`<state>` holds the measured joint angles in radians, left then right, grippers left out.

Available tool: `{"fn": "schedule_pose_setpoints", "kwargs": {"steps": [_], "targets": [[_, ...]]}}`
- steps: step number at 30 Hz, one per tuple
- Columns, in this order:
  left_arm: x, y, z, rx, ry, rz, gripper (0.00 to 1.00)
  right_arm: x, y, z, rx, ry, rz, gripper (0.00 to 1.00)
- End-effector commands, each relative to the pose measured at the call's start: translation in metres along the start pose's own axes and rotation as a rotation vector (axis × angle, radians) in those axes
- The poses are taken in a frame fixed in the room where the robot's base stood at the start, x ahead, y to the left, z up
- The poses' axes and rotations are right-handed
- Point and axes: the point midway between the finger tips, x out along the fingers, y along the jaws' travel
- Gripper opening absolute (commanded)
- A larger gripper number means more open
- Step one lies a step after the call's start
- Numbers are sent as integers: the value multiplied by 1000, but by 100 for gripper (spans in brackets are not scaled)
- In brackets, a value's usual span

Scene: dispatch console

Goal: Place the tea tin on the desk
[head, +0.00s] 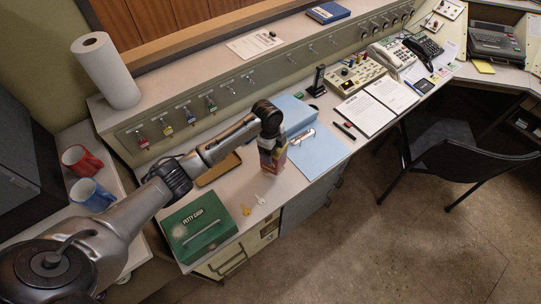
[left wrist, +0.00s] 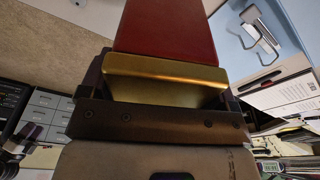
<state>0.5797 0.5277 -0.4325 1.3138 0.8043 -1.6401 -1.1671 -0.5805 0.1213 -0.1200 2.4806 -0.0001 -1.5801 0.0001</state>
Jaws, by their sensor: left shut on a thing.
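The tea tin (head: 274,163) is a small red box under my left gripper (head: 270,143), near the blue clipboard in the head view. In the left wrist view the tin (left wrist: 165,28) shows its red body and gold end, between the jaws of my left gripper (left wrist: 165,95). The left gripper is shut on the tin. The desk (head: 286,186) is the pale worktop below it. I cannot tell whether the tin's bottom touches the desk. My right gripper is not in view.
A green petty cash box (head: 198,226) and two keys (head: 253,205) lie left of the tin. A blue clipboard (head: 318,152) lies close on its right. A red mug (head: 82,160) and a blue mug (head: 92,195) stand at far left. Bare desktop shows near the keys.

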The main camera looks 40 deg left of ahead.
Motion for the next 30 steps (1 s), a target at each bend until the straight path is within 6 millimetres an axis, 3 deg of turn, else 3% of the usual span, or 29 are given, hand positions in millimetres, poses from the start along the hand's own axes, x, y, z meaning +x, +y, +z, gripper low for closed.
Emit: {"fn": "schedule_pose_setpoints", "kwargs": {"steps": [4,11,19,30], "targets": [[5,-3,12,-1,0,-1,54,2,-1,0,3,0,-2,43],[12,-3,16,-1,0,0,54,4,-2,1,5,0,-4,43],[44,-3,21,-2,0,0,54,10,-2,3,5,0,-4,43],[47,-3,21,-1,-1,-1,54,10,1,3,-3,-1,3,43]]}}
